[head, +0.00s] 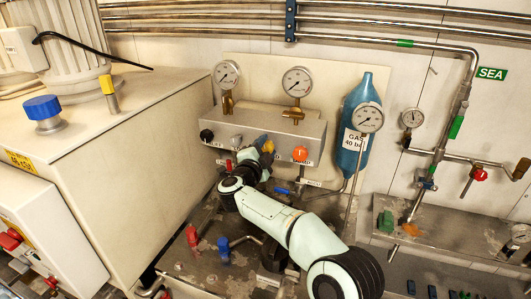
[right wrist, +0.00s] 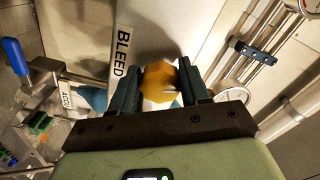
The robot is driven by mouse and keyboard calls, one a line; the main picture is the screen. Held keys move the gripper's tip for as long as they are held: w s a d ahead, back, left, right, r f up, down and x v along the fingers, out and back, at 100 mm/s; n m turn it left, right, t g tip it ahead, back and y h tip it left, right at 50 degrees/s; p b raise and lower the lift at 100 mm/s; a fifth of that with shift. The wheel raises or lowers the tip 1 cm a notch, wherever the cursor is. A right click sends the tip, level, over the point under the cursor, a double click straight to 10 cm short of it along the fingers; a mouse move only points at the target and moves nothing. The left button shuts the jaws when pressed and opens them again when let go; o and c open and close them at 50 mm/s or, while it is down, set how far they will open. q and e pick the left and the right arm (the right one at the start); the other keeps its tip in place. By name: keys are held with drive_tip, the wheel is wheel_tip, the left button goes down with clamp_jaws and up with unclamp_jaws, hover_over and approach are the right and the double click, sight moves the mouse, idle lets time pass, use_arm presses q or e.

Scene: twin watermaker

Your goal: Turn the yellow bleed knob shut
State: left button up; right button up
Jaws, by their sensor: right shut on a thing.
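The yellow bleed knob (right wrist: 158,80) sits between the two dark fingers of my right gripper (right wrist: 158,86) in the right wrist view, beside the label reading BLEED (right wrist: 121,50). The fingers are shut on it from both sides. In the head view my right arm reaches from the lower right to the front of the grey manifold block (head: 312,128). My left gripper is not in view.
An orange knob (head: 300,153) is close right of the gripper; a black knob (head: 206,135) and a grey knob (head: 236,140) are to its left. Gauges (head: 297,82) rise above the block. A blue gas bottle (head: 354,140) stands to the right. Red (head: 191,235) and blue (head: 223,246) handles stand below.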

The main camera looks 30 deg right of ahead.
drive_tip(key=shift+w+a+f+m+b, duration=0.1)
drive_tip(key=shift+m+b, duration=0.15)
drive_tip(key=shift+m, duration=0.35)
drive_tip(key=shift+a+f+m+b, duration=0.1)
drive_tip(key=shift+m+b, duration=0.15)
drive_tip(key=shift+m, duration=0.35)
drive_tip(key=shift+r, duration=0.1)
drive_tip(key=o, duration=1)
drive_tip(key=shift+d+r, duration=0.1)
drive_tip(key=shift+b+v, duration=1.2)
drive_tip(key=shift+v, duration=5.55)
